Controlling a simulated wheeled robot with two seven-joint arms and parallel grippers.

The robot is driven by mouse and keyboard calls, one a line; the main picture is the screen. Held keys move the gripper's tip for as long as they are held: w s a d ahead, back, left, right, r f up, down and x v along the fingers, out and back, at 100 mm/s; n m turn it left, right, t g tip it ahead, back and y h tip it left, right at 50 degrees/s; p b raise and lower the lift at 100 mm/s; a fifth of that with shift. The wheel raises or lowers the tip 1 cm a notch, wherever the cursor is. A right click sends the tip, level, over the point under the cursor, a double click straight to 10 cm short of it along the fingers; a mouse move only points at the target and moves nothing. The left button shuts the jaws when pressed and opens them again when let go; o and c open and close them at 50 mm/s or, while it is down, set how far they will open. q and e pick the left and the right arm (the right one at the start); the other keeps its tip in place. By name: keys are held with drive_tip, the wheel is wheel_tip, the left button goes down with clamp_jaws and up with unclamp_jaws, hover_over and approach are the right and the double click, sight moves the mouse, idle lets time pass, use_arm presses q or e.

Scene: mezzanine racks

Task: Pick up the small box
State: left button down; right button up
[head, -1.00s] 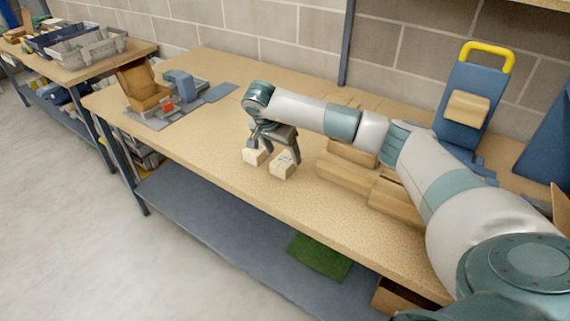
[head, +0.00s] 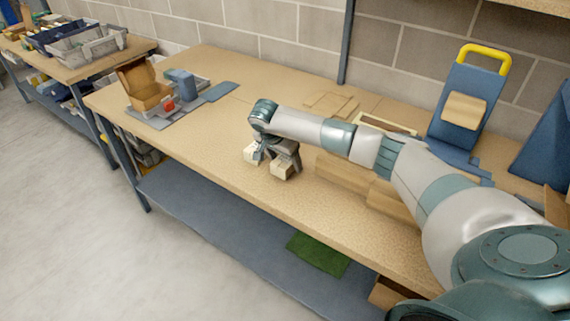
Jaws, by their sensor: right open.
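Two small pale cream boxes sit apart on the wooden bench (head: 200,140) in the head view: a left one (head: 250,152) and a right one (head: 280,172). I cannot tell which is the one named in the task. My right gripper (head: 277,164) points down low over the bench, its jaws open. One finger is by the left box and the other is at the far right side of the right box. The gripper partly covers both boxes, and I cannot tell whether it touches either. My left gripper is not in view.
Brown cartons (head: 345,172) lie beneath and behind my right arm. A blue hand truck (head: 460,125) with a yellow handle stands at the back right. An open carton (head: 146,90) stands on the far left of the bench. The bench left of the gripper is clear.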

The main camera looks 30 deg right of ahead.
sight(285, 159)
drive_tip(key=c, duration=1.2)
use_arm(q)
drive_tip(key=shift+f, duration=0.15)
use_arm(e)
drive_tip(key=shift+r, duration=0.15)
